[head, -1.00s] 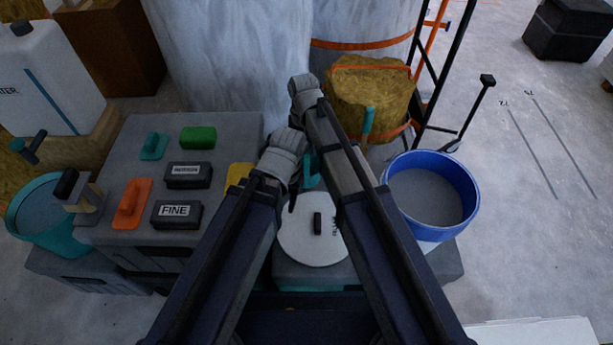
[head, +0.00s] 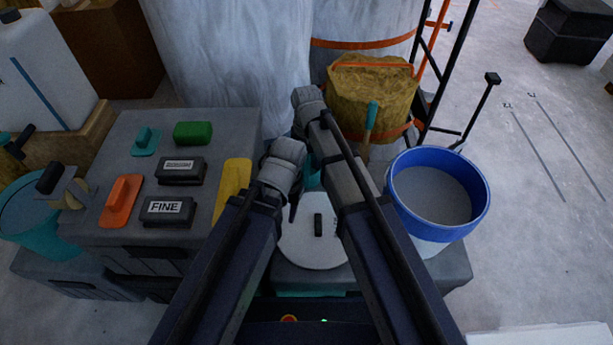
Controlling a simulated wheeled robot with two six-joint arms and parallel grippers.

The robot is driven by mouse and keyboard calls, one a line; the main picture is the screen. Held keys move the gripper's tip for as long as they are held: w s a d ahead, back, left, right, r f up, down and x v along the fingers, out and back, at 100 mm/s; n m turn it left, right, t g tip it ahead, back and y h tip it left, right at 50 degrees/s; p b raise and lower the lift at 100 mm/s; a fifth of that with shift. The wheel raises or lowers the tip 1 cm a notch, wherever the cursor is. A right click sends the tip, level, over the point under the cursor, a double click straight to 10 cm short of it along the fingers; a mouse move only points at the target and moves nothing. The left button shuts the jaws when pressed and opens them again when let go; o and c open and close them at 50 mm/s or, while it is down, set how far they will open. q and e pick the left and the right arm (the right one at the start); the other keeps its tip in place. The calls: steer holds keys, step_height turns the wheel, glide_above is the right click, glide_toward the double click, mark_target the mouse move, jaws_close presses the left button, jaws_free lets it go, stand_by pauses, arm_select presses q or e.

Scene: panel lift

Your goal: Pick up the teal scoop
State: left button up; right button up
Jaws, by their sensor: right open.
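A teal piece (head: 312,180), which looks like part of the scoop, shows between my two arms just beyond a white round lid (head: 300,245). Most of it is hidden behind my arms. My right gripper (head: 295,200) is open and points down above the lid's far left side, close to the teal piece. I cannot tell whether it touches. My left arm's end covers part of it, and my left gripper's fingers do not show.
A blue bucket (head: 394,200) of grey material stands right. Left, a grey case (head: 113,222) holds an orange float (head: 121,200), a green block (head: 193,133), dark blocks including FINE (head: 167,210), and a yellow piece (head: 233,182).

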step_height(320, 180, down, 2)
steer(key=shift+f+b, duration=0.1)
steer(key=shift+b, duration=0.45)
jaws_close()
